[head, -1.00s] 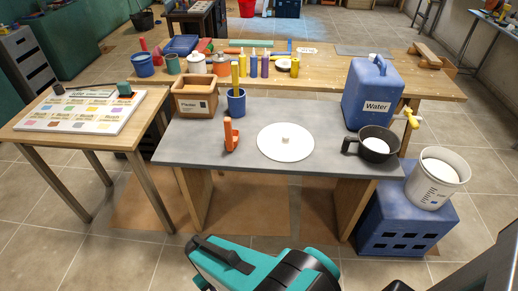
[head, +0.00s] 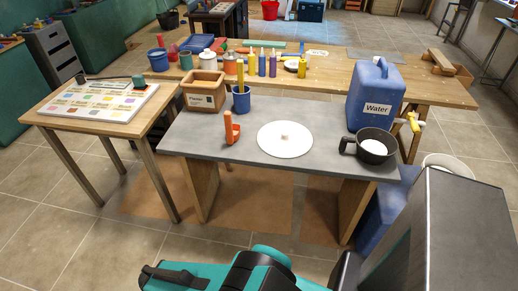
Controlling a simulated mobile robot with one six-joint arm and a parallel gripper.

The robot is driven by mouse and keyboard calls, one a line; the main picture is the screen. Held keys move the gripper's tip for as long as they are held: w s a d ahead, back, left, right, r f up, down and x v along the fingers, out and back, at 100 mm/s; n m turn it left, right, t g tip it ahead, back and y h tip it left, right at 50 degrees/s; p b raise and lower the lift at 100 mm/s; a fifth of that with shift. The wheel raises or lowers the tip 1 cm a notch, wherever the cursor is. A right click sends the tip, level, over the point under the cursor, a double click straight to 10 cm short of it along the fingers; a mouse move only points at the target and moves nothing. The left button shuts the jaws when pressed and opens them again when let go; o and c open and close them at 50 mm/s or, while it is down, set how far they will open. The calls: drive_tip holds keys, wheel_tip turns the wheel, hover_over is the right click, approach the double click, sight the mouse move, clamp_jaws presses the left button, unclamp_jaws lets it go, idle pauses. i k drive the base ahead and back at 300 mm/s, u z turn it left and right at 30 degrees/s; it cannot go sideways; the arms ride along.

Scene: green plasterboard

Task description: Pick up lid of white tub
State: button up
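A flat white round disc with a small pale knob at its centre (head: 285,144) lies on the grey table and looks like a lid. A white tub (head: 449,160) stands at the right, beyond the table's right end. Only its upper rim shows, as a large dark grey part of mine hides the rest. A smaller white lidded jar (head: 207,59) stands on the wooden bench behind. My gripper does not show in the head view.
The grey table (head: 225,175) also holds an orange upright tool (head: 231,130), a blue cup (head: 241,100), a planter box (head: 203,92), a blue water container (head: 376,96) and a dark pan (head: 375,148). A chart table (head: 70,120) stands left. The table's front-left part is clear.

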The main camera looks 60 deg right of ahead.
sight(283, 140)
drive_tip(key=u, duration=0.75)
drive_tip(key=k, duration=1.6)
drive_tip(key=z, duration=0.4)
drive_tip(key=i, duration=0.3)
drive_tip(key=u, duration=0.1)
